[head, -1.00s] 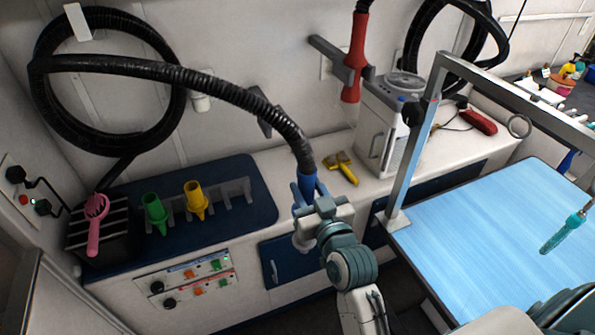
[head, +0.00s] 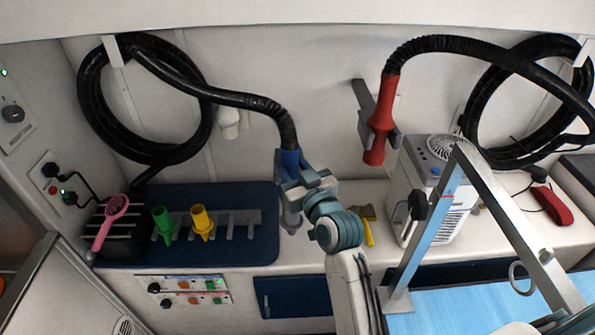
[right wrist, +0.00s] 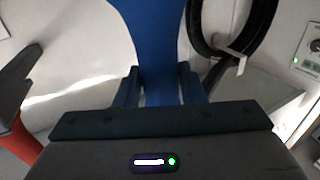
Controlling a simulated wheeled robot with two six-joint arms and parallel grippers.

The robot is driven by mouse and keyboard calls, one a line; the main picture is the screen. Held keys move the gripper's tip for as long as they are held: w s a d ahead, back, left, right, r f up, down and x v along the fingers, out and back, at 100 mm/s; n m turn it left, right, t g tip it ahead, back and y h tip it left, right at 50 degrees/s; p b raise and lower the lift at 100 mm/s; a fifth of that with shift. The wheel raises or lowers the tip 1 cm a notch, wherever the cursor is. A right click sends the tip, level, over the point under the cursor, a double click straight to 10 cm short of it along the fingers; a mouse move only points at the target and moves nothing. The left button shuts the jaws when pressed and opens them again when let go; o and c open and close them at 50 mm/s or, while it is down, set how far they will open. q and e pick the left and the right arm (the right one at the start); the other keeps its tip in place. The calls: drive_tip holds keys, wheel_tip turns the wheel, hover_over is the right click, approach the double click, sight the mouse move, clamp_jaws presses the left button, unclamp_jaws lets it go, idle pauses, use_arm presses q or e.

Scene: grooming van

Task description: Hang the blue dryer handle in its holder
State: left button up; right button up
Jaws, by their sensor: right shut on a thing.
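The blue dryer handle (head: 290,163) hangs at the end of a black hose (head: 240,97), close to the back wall above the counter. My right gripper (head: 300,185) is shut on it. In the right wrist view the blue handle (right wrist: 160,50) stands between the fingers. The handle's own holder cannot be made out now; the hose and handle cover that part of the wall. A red dryer handle (head: 379,120) hangs in a similar grey wall holder (head: 361,95) to the right. My left gripper is not in view.
A white machine (head: 425,195) and a metal grooming frame (head: 430,225) stand to the right.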

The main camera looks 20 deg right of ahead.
drive_tip(key=shift+w, duration=0.55)
drive_tip(key=shift+w+d+f+b, duration=0.1)
drive_tip(key=shift+w+f+b, duration=0.05)
drive_tip(key=shift+w+b, duration=0.2)
drive_tip(key=shift+w+d+f, duration=0.15)
drive_tip(key=shift+w+d, duration=0.15)
drive_tip(key=shift+w, duration=0.3)
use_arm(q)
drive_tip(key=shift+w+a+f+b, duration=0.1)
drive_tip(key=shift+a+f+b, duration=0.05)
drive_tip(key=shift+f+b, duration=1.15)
use_arm(e)
drive_tip(key=w+d, duration=0.3)
drive_tip(key=w, duration=0.7)
drive_tip(key=shift+f, duration=0.3)
use_arm(q)
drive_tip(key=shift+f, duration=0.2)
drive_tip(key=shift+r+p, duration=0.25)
drive_tip(key=shift+p, duration=0.2)
use_arm(e)
drive_tip(key=shift+a+r, duration=0.1)
